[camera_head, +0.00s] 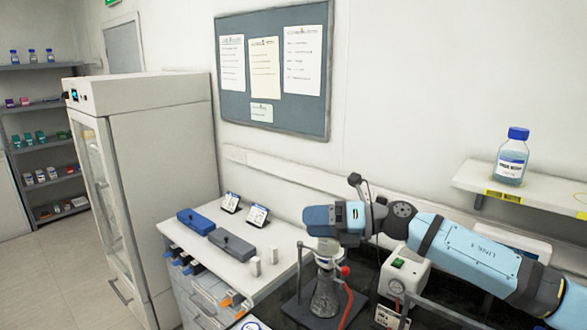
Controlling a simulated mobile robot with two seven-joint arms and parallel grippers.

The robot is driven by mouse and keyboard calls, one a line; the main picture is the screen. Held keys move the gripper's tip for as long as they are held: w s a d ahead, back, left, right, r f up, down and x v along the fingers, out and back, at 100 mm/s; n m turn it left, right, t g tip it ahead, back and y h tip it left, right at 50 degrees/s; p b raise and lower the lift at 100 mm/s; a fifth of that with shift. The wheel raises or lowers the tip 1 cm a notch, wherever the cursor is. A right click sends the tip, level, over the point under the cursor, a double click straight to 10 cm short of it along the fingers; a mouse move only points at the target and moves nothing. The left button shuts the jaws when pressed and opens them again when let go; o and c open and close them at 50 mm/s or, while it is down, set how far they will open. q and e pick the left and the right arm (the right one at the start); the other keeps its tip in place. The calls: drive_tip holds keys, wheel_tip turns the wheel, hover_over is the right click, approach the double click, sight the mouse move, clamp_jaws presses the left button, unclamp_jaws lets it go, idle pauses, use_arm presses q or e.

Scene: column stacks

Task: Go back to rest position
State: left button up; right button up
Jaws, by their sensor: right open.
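My right arm comes in from the right edge, blue and black. Its gripper (324,236) is at the arm's left end, just above a glass column and flask setup (325,292) on a dark stand. The gripper is open; its fingertips are small and partly hidden, and I cannot tell whether they touch the glass top. My left gripper is not in view.
A white counter (285,240) with blue and grey boxes and two small displays stands left of the stand. A white device (405,272) with a gauge sits close under my arm. A wall shelf (535,188) holds a blue-capped bottle (511,160). A tall white fridge (165,150) stands left.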

drive_tip(key=s+a+m+t+y, duration=0.3)
drive_tip(key=m+t, duration=0.1)
drive_tip(key=m, duration=0.2)
drive_tip(key=s+d+f+m+t+h, duration=0.4)
drive_tip(key=s+d+f+m+h, duration=0.35)
drive_tip(key=m, duration=0.65)
drive_tip(key=s+d+f+m+t+h, duration=0.4)
drive_tip(key=d+f+m+h, duration=0.55)
drive_tip(key=m, duration=0.55)
drive_tip(key=s+d+f+m+g+h, duration=0.1)
drive_tip(key=s+d+f+m+g, duration=0.2)
drive_tip(key=s, duration=0.5)
drive_tip(key=s+d+f+m+g+h, duration=0.1)
drive_tip(key=s+d+f+g, duration=0.1)
drive_tip(key=s+f+g, duration=0.35)
drive_tip(key=s+d+f+m+g+h, duration=0.1)
drive_tip(key=s+d+f+m+g, duration=0.2)
drive_tip(key=s, duration=0.8)
drive_tip(key=w+a+f+t+y, duration=0.1)
drive_tip(key=w+a+f+t, duration=0.1)
drive_tip(key=f, duration=0.6)
drive_tip(key=w+a+f+n+t+y, duration=0.1)
drive_tip(key=w+a+f+t+y, duration=0.1)
drive_tip(key=f+t, duration=0.4)
wheel_tip(320, 180, down, 2)
drive_tip(key=shift+w+a+f+n, duration=0.1)
drive_tip(key=shift+w+a+n, duration=0.2)
drive_tip(key=shift+w+a, duration=0.6)
